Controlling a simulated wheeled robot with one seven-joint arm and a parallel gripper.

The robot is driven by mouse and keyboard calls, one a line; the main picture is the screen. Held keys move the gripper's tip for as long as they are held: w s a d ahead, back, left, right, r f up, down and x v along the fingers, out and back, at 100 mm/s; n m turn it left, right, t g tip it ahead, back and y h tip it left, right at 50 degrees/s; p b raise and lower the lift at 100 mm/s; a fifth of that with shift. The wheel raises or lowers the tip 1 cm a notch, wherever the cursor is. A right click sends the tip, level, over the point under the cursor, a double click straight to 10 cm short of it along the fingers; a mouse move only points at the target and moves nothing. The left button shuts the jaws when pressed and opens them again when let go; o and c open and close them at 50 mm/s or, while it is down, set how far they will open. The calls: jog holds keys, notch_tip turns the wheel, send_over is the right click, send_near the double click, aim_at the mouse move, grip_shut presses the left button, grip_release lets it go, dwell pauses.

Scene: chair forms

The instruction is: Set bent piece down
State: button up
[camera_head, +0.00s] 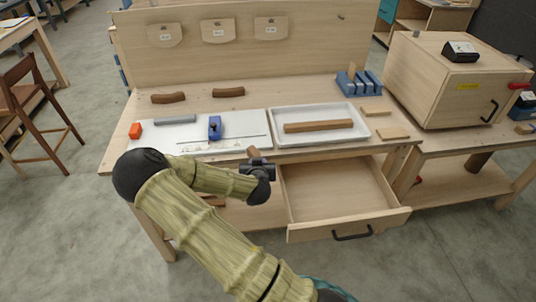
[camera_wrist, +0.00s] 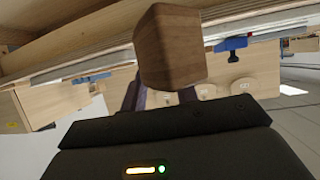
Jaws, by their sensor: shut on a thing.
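My gripper (camera_head: 257,163) is at the front edge of the workbench (camera_head: 240,106), just left of the open drawer. It is shut on a brown wooden piece (camera_head: 253,152). In the wrist view the piece (camera_wrist: 170,47) stands up end-on between the fingers (camera_wrist: 150,98), so its bend cannot be made out. It looks clear of the bench top, though the gap is hard to judge. Two similar curved brown pieces lie apart at the back of the bench, one on the left (camera_head: 168,98) and one near the middle (camera_head: 228,92).
A white tray (camera_head: 356,140) holds a straight brown bar (camera_head: 318,126). A white mat (camera_head: 185,143) carries a blue clamp (camera_head: 215,128). The open drawer (camera_head: 340,190) juts out in front. A wooden cabinet (camera_head: 440,75) stands right.

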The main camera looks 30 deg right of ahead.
jog(key=a+f+n+y, duration=0.1)
jog(key=a+n+y, duration=0.1)
jog(key=a, duration=0.4)
jog(key=s+a+f+n+t+y, duration=0.1)
jog(key=a+f+n+y, duration=0.1)
jog(key=a, duration=0.3)
jog(key=shift+s+a+f+n+y+b, duration=0.2)
jog(key=shift+a+f+n+y+b, duration=0.15)
jog(key=shift+y, duration=0.25)
jog(key=shift+a, duration=0.1)
